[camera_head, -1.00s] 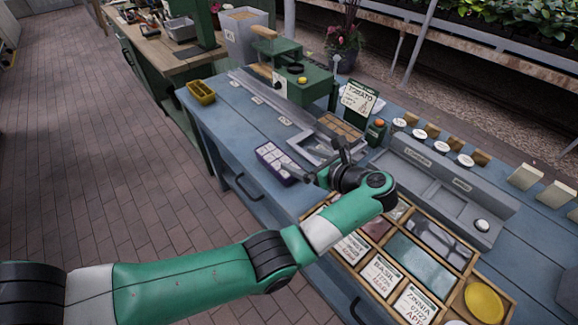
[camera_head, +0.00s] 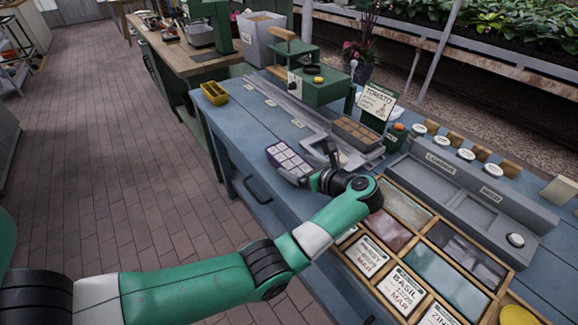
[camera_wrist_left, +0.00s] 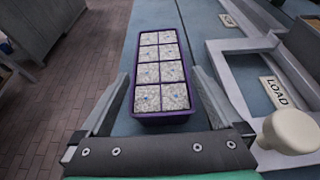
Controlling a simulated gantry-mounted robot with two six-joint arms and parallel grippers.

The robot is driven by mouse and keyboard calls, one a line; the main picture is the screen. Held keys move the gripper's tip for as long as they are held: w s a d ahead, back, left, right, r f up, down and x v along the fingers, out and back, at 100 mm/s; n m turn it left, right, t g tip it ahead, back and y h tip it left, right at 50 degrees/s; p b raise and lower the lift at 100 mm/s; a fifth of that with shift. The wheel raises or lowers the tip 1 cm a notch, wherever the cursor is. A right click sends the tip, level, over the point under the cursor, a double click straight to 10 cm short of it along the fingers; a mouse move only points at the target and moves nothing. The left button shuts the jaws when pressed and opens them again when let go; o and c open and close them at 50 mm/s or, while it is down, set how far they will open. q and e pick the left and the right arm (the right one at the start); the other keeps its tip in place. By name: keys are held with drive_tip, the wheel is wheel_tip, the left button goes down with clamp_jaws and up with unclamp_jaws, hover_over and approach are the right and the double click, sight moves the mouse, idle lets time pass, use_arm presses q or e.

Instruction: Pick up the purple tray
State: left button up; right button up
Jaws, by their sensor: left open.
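The purple tray (camera_head: 273,163) lies on the blue bench near its front edge, holding two rows of pale speckled square cells. It also shows in the left wrist view, where its purple near wall (camera_wrist_left: 161,118) faces me. My left gripper (camera_head: 312,167) is open at the tray's right end in the head view. In the left wrist view its two fingers (camera_wrist_left: 160,76) lie on either side of the tray's near part, with gaps visible. I cannot tell how far above the bench the fingertips are. The right gripper is not in view.
A grey slotted frame marked LOAD (camera_wrist_left: 277,92) stands just right of the tray in the wrist view, with a pale knob (camera_wrist_left: 290,131) nearby. A wooden compartment box (camera_head: 402,247) is under my forearm's right side. A yellow bin (camera_head: 214,93) sits farther left; bench between is clear.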

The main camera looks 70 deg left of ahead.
sight(293, 163)
use_arm(q)
drive_tip(key=b+x, duration=0.2)
drive_tip(key=x, duration=0.2)
drive_tip(key=shift+s+a+f, duration=0.1)
drive_tip(key=shift+a+f, duration=0.05)
drive_tip(key=shift+a, duration=0.35)
drive_tip(key=shift+d, duration=0.1)
drive_tip(key=c, duration=1.3)
drive_tip(key=shift+r, duration=0.2)
